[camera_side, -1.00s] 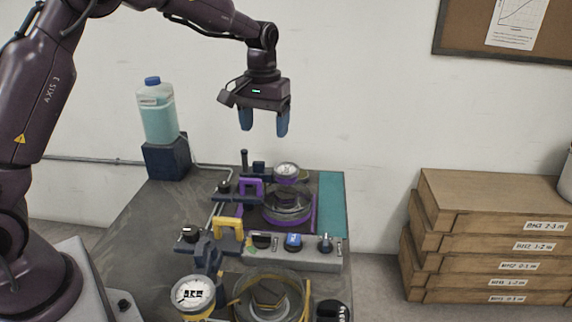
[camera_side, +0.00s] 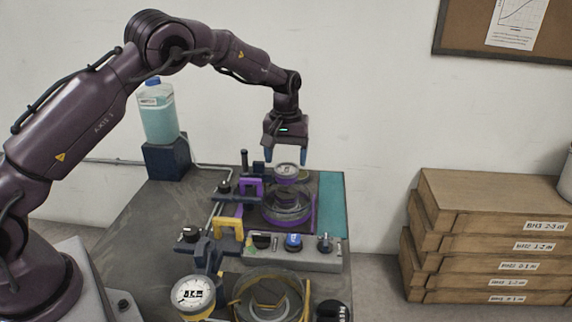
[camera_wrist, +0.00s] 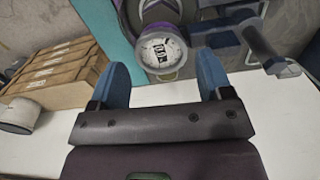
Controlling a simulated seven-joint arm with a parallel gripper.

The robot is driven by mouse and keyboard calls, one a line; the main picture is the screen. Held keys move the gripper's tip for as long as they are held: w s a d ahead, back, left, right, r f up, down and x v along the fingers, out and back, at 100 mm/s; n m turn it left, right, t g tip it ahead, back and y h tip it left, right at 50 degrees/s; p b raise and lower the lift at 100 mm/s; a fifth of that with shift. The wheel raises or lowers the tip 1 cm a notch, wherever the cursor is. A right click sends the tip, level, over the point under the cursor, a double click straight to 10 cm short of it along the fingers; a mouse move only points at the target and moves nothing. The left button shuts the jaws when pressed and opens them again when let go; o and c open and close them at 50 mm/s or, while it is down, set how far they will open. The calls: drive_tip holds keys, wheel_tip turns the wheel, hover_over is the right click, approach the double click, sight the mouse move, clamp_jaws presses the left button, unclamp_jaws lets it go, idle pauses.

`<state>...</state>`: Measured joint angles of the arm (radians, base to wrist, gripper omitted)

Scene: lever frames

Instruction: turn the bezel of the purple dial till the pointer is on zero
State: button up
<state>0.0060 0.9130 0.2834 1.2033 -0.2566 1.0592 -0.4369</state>
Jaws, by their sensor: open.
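The purple dial (camera_side: 286,171) is a small round gauge with a white face and a purple rim, at the back of the bench above a clear ring-shaped cell. In the wrist view the dial (camera_wrist: 161,52) shows its white face between my two blue fingertips; the pointer's reading is too small to tell. My gripper (camera_side: 285,156) is open, pointing down just above and around the dial in the side view. In the wrist view my gripper (camera_wrist: 162,82) has a finger on each side of the dial, with gaps; I cannot tell any contact.
A yellow-rimmed dial (camera_side: 193,293) stands at the front. A purple bracket (camera_side: 252,187) and a yellow bracket (camera_side: 230,227) stand left of the cells. A grey block with knobs (camera_side: 292,258) lies between them. A bottle (camera_side: 157,112) stands back left; wooden boxes (camera_side: 490,240) are at right.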

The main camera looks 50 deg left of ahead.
sight(286, 170)
drive_tip(key=shift+f, duration=1.4)
drive_tip(key=c, duration=0.6)
drive_tip(key=shift+m, duration=1.2)
drive_tip(key=shift+c, duration=0.2)
drive_tip(key=o, duration=0.6)
drive_tip(key=shift+o, duration=0.2)
